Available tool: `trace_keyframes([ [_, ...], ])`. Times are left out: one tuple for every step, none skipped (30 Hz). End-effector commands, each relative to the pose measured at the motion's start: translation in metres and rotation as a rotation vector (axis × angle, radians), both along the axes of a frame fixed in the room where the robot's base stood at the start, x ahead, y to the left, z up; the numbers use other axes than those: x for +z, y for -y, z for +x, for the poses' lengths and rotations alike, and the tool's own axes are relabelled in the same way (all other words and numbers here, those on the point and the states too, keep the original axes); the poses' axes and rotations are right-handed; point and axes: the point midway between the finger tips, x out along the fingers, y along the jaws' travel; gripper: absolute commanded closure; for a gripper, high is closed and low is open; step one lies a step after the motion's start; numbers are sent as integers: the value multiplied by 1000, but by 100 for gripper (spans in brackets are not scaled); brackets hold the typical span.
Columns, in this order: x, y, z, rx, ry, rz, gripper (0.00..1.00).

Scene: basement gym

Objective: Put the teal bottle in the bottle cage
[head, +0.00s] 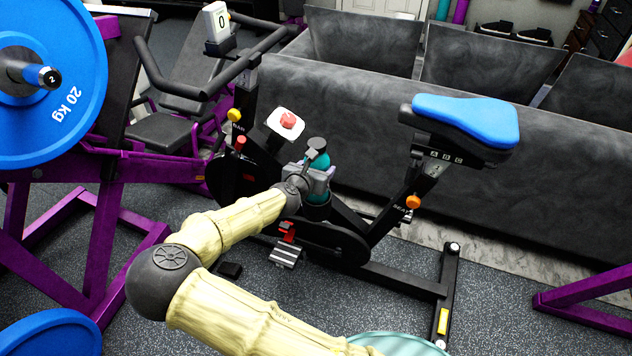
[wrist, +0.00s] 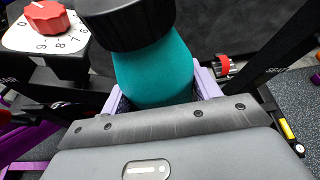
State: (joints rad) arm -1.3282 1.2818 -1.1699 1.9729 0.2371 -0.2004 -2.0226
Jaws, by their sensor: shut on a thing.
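The teal bottle (head: 321,161) has a black cap and stands roughly upright at the middle of the exercise bike frame. In the wrist view the bottle (wrist: 155,72) fills the upper middle, its black cap towards the camera. My gripper (wrist: 160,88) is shut on it, with a lilac finger on each side of its body. In the head view my gripper (head: 316,178) covers the bottle's middle, and its lower part shows below. I cannot make out the bottle cage; the bottle and my gripper may hide it. Whether the bottle touches the frame is unclear.
The exercise bike has a blue saddle (head: 464,120), handlebars (head: 205,92) and a white panel with a red dial (head: 287,119) close to the bottle. A pedal (head: 286,254) is below. A purple rack with a blue plate (head: 45,85) stands left. A grey sofa (head: 360,130) is behind.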

Motion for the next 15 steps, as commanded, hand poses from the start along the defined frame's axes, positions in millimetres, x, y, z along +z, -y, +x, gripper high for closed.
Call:
trace_keyframes([
  [-5, 1, 0, -1, -1, -2, 63],
  [-8, 1, 0, -1, -2, -1, 63],
  [-14, 1, 0, -2, -2, -2, 63],
  [-19, 2, 0, -3, -1, -1, 63],
  [-24, 2, 0, -2, -2, -2, 63],
  [-32, 2, 0, -3, -1, -3, 63],
  [-37, 2, 0, -2, -1, -3, 63],
  [-41, 2, 1, -2, -1, -3, 63],
  [-46, 2, 1, -2, 0, -1, 63],
  [-48, 1, 1, -1, 0, 0, 63],
  [-49, 1, 0, -1, 0, 0, 63],
  [-50, 0, 0, 0, 1, -1, 63],
  [-50, 0, 0, 1, 1, -1, 63],
  [-49, -1, 0, 2, 1, 0, 63],
  [-49, -1, 0, 3, 1, 0, 63],
])
